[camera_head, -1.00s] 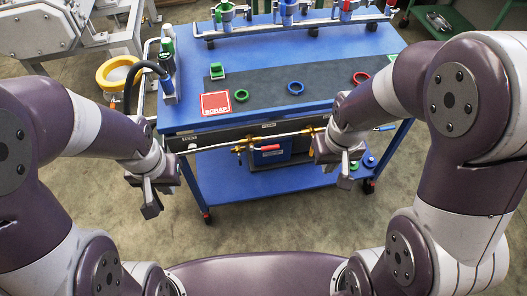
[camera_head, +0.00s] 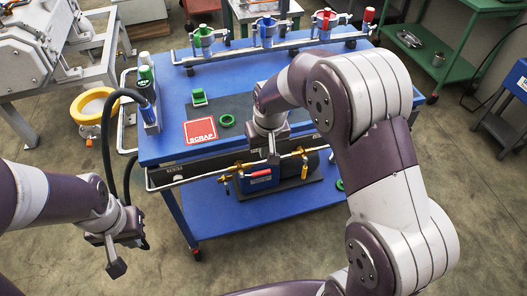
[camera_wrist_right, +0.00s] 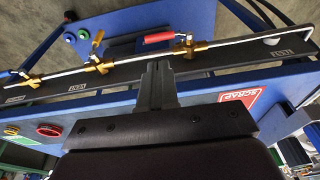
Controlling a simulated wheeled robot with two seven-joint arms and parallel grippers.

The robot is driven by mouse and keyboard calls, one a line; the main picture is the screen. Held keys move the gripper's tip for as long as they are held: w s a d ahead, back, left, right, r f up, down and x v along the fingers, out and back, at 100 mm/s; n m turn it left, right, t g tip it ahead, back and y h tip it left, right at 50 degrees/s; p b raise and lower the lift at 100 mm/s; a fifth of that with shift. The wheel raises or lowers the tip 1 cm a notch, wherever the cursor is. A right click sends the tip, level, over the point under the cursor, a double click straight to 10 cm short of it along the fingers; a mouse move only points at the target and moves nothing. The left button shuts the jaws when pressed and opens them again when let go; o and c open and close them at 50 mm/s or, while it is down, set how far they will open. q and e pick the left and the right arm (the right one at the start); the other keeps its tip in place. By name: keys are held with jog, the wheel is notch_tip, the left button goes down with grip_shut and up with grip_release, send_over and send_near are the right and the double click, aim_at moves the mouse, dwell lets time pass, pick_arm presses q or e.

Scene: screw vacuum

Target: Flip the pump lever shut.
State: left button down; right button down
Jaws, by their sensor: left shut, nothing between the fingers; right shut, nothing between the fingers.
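A thin metal pipe with several brass valves runs along the front of the blue cart (camera_head: 150,160). A red lever (camera_head: 261,173) hangs by the pipe, lying roughly parallel to it; it also shows in the right wrist view (camera_wrist_right: 158,39). A yellow-orange lever (camera_head: 304,170) points down across the pipe; it shows in the right wrist view (camera_wrist_right: 98,38). My right gripper (camera_head: 273,157) is shut and empty, near the pipe between the two levers; contact is unclear. My left gripper (camera_head: 117,266) is shut and empty, away from the cart.
A black hose (camera_head: 108,130) curves off the cart's left side.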

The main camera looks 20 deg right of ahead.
aim_at(261, 172)
jog(key=f, duration=0.3)
jog(key=w+f, duration=0.1)
jog(key=f, duration=0.3)
jog(key=w+f, duration=0.1)
jog(key=f, duration=0.3)
jog(key=shift+w+a+b, duration=0.1)
jog(key=shift+a+b, duration=0.05)
jog(key=shift+b, duration=0.25)
pick_arm(q)
jog(key=shift+f, duration=0.55)
jog(key=shift+f, duration=0.1)
